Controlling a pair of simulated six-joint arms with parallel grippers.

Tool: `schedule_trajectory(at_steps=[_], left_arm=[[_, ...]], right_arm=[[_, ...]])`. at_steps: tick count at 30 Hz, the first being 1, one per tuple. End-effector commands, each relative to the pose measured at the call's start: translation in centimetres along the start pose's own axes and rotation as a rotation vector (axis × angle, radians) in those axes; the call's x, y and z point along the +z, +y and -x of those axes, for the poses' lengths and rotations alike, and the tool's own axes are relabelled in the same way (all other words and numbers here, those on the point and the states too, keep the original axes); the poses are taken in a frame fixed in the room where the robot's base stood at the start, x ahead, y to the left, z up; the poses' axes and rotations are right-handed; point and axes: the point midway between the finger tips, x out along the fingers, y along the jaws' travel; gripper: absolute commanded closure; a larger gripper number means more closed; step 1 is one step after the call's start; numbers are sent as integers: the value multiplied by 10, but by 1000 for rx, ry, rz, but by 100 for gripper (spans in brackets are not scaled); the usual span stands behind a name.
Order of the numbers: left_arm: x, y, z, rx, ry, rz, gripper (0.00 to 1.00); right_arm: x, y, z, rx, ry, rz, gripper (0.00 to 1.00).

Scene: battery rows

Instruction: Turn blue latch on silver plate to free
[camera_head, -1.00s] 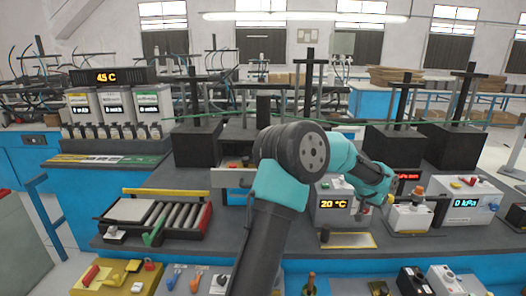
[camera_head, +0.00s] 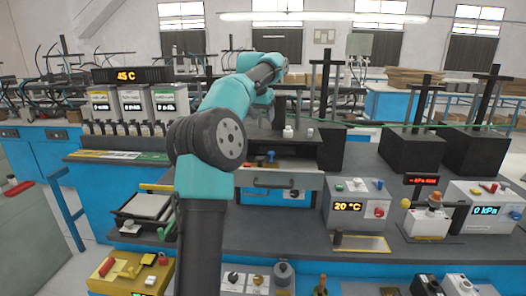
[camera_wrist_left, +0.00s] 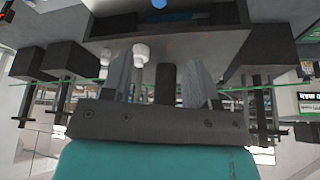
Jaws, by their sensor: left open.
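My left gripper (camera_wrist_left: 162,85) shows in the left wrist view with its two grey fingers apart and nothing held between them. In the head view my left arm reaches up and away, and its fingers are hidden behind my arm. I cannot make out the blue latch on its silver plate now; my arm covers the front bench where a plate with a blue and an orange lever showed earlier. A light plate with dark knobs (camera_head: 245,281) is visible just right of my arm. My right gripper is not in view.
An open tray (camera_head: 296,180) holds a small blue knob (camera_head: 271,157) and red parts. White-topped posts (camera_head: 288,132) stand behind it; one white knob (camera_wrist_left: 141,52) shows near my left finger. A yellow box (camera_head: 128,272) sits front left, and a temperature box (camera_head: 352,204) stands right.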

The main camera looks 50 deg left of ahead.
Motion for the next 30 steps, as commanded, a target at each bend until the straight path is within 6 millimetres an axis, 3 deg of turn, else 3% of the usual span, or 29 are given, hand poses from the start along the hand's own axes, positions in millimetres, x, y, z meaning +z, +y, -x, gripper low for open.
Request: schedule_trajectory(at_steps=[8, 14, 30], left_arm=[[0, 0, -3, -1, 0, -1, 46], [0, 0, -21, -1, -1, -1, 46], [0, 0, -112, -1, -3, -1, 46]], right_arm=[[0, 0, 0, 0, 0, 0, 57], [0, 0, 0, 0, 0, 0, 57], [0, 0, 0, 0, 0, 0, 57]])
